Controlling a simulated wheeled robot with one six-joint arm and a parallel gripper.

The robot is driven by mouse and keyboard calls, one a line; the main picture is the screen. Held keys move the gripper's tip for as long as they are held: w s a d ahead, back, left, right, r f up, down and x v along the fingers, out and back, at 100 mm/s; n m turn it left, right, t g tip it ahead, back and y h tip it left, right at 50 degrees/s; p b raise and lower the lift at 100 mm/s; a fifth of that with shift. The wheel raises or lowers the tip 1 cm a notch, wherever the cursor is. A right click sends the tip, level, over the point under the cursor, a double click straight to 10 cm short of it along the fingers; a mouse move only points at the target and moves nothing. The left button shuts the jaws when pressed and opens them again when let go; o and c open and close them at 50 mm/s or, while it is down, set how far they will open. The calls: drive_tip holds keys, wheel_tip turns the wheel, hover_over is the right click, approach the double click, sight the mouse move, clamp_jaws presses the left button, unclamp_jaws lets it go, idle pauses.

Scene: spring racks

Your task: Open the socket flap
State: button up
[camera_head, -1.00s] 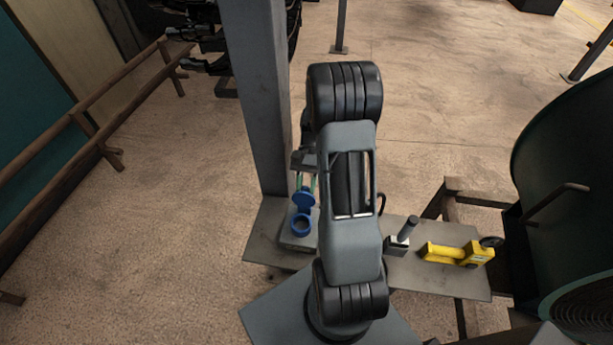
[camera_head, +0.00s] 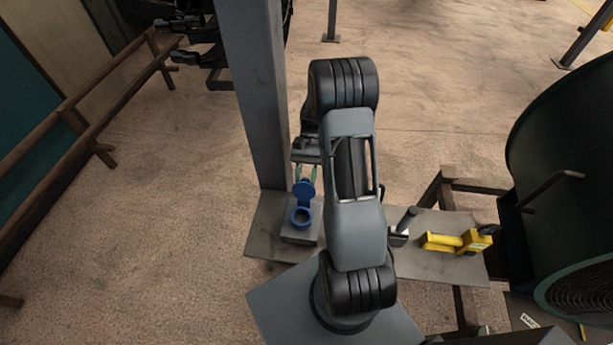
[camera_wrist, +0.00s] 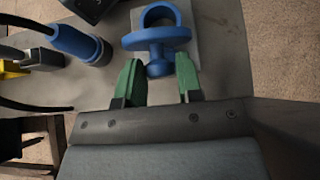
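The socket is a blue ring on a grey box (camera_head: 301,217), standing on a metal shelf plate beside the post. Its round blue flap (camera_head: 303,192) is raised, standing up off the ring opening. In the wrist view the flap (camera_wrist: 156,38) shows nearly edge-on, with the ring (camera_wrist: 160,8) beyond it. A short blue knob (camera_wrist: 158,66) on the flap's near side sits between my green fingertips. My gripper (camera_wrist: 158,82) is open, with a visible gap on each side of the knob. It also shows in the head view (camera_head: 306,174), just behind the flap.
A blue plug (camera_wrist: 82,45) with a dark cable lies left in the wrist view. A yellow tool (camera_head: 456,241) lies on the plate to the right. The grey post (camera_head: 255,100) rises close to the socket. A large dark drum (camera_head: 565,180) stands at right.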

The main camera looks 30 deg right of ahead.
drive_tip(key=o, duration=0.4)
drive_tip(key=shift+c, duration=0.2)
drive_tip(key=shift+w+d+r, duration=0.25)
drive_tip(key=shift+w+d, duration=0.05)
drive_tip(key=shift+w, duration=0.05)
drive_tip(key=b+v, duration=0.1)
drive_tip(key=v, duration=1.1)
drive_tip(key=shift+d+r, duration=0.25)
drive_tip(key=shift+r, duration=0.05)
